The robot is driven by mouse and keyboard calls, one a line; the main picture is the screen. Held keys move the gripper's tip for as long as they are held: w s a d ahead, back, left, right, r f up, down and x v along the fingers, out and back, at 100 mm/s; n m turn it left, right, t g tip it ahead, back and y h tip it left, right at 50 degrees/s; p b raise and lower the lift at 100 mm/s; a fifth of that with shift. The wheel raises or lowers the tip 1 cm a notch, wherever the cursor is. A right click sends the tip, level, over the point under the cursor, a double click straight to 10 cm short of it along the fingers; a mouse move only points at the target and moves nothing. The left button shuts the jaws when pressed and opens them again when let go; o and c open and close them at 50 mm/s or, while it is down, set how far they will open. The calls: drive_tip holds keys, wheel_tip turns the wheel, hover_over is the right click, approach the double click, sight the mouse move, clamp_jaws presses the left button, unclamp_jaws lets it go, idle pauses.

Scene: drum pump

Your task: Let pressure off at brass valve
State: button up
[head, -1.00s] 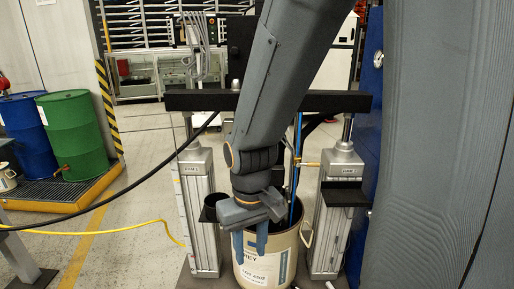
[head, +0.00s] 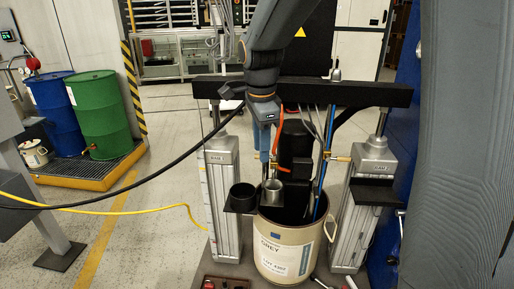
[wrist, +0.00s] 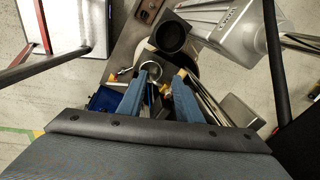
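In the head view my gripper (head: 262,138) points down below the black crossbar, above the metal cup and the drum's left side, away from the brass fitting.
A cream drum (head: 285,250) stands between two grey rams (head: 222,200) under a black crossbar (head: 300,93). A black cup (head: 242,196) and a metal cup (head: 272,188) sit at its left. A black hose (head: 130,208) crosses the left.

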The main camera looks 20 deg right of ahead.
sight(257, 156)
drive_tip(key=w+r+m, duration=0.4)
drive_tip(key=shift+m, duration=0.3)
drive_tip(key=shift+w+d+f+p, duration=0.15)
drive_tip(key=shift+f+p, duration=0.15)
drive_tip(key=shift+f, duration=1)
drive_tip(key=shift+w+a+f+p, duration=0.1)
drive_tip(key=shift+w+f+p, duration=0.15)
drive_tip(key=shift+f, duration=1.05)
drive_tip(key=shift+w+d+f+p, duration=0.1)
drive_tip(key=shift+f+p, duration=0.2)
drive_tip(key=shift+f, duration=1)
drive_tip(key=shift+c, duration=0.5)
clamp_jaws()
